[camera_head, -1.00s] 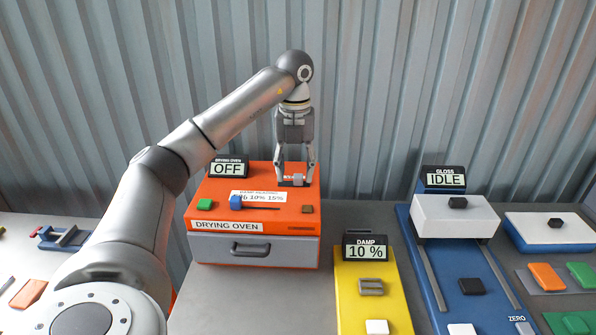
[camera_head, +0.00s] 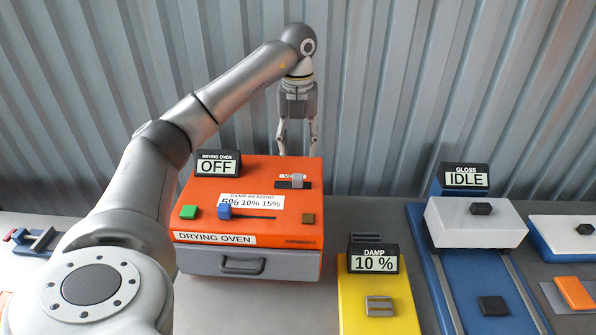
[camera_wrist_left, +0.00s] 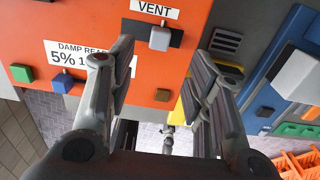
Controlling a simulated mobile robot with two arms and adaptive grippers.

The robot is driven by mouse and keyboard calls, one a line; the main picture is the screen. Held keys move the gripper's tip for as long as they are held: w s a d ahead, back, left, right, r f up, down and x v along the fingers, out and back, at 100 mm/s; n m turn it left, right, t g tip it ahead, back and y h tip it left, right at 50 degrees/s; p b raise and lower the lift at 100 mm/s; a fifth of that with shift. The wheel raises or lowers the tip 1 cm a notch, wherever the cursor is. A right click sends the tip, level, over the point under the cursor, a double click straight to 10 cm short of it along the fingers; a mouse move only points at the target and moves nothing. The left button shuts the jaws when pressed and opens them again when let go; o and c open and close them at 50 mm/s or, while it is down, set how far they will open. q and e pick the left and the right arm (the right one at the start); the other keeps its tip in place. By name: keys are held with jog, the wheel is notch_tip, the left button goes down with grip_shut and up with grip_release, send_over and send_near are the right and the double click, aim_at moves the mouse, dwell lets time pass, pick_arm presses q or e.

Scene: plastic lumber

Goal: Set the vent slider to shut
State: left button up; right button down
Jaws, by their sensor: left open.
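The vent slider is a small light-grey knob (camera_head: 297,181) in a short dark slot on top of the orange drying oven (camera_head: 190,170). It stands somewhat right of the slot's middle. In the left wrist view the knob (camera_wrist_left: 159,38) shows below the white VENT label (camera_wrist_left: 154,9). That label is mostly hidden in the head view. My left gripper (camera_head: 298,152) is open and empty, fingers pointing down, above and behind the knob and apart from it. In the left wrist view its two fingers stand either side of the knob's line. My right gripper is not in view.
The oven top also carries a green button (camera_head: 189,212), a blue slider knob (camera_head: 225,212) and a brown button (camera_head: 308,218). The oven display (camera_head: 217,164) reads OFF. A yellow damp meter (camera_head: 350,310) and a blue gloss unit (camera_head: 432,290) stand right. A corrugated wall rises behind.

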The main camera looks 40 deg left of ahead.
pick_arm(q)
send_over(297, 176)
notch_tip(297, 176, down, 4)
jog(key=shift+s+d+f+p, duration=0.1)
jog(key=shift+s+d+p, duration=0.05)
jog(key=shift+p, duration=0.25)
notch_tip(297, 176, down, 4)
jog(key=shift+r+p, duration=0.1)
jog(key=shift+p, duration=0.35)
jog(key=shift+f, duration=0.6)
jog(key=shift+w+f, duration=0.2)
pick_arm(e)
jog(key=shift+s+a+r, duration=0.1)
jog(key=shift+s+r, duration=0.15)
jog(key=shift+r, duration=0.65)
pick_arm(q)
jog(key=shift+c, duration=0.2)
jog(key=c, duration=0.9)
grip_shut()
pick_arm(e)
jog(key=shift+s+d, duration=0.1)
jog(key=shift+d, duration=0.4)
pick_arm(q)
jog(key=shift+s, duration=0.1)
